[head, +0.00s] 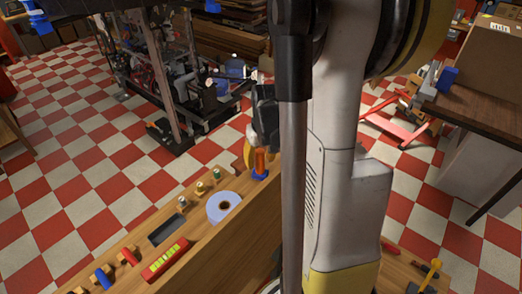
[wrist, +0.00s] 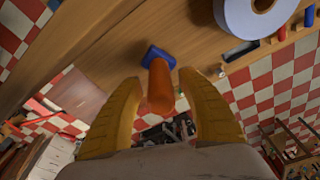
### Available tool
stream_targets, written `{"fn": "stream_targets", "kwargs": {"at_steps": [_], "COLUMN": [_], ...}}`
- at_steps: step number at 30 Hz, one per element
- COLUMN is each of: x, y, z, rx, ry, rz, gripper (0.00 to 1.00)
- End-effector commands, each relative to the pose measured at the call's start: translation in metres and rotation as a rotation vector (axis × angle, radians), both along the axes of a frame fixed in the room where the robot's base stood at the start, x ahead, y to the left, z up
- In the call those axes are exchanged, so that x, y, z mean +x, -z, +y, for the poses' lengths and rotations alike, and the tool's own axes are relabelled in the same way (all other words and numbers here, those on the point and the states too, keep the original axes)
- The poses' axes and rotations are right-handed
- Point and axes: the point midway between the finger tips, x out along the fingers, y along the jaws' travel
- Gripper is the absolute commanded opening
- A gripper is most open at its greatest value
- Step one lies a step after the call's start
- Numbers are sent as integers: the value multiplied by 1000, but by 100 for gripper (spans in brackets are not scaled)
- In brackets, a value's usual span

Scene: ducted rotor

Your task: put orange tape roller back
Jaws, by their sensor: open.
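The orange tape roller (head: 260,161) has an orange handle and a blue end. It stands at the far end of the wooden workbench top in the head view. In the wrist view its orange handle (wrist: 161,88) shows between the two yellow fingers, with its blue end on the wood. My gripper (wrist: 160,82) is open, with a gap visible on each side of the handle. In the head view my gripper (head: 252,152) is at the roller and partly hidden by my arm. I cannot tell whether a finger touches the handle.
A pale tape roll (head: 222,207) lies on the bench (head: 200,245) close to the roller. Several small knobs, a dark recess (head: 167,229) and a red level (head: 166,260) are further along. My arm hides the middle of the head view.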

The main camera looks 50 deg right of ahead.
Motion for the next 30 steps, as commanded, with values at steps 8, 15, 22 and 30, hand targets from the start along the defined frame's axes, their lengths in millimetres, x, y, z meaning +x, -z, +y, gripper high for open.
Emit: {"fn": "stream_targets", "kwargs": {"at_steps": [8,15,22,30], "x": [-10,-16,-18,-17], "y": [-58,-99,-109,-109], "z": [3,5,5,5], "rx": [0,0,0,0], "ry": [1,0,0,0], "rz": [0,0,0,0], "gripper": [46,46,46,46]}}
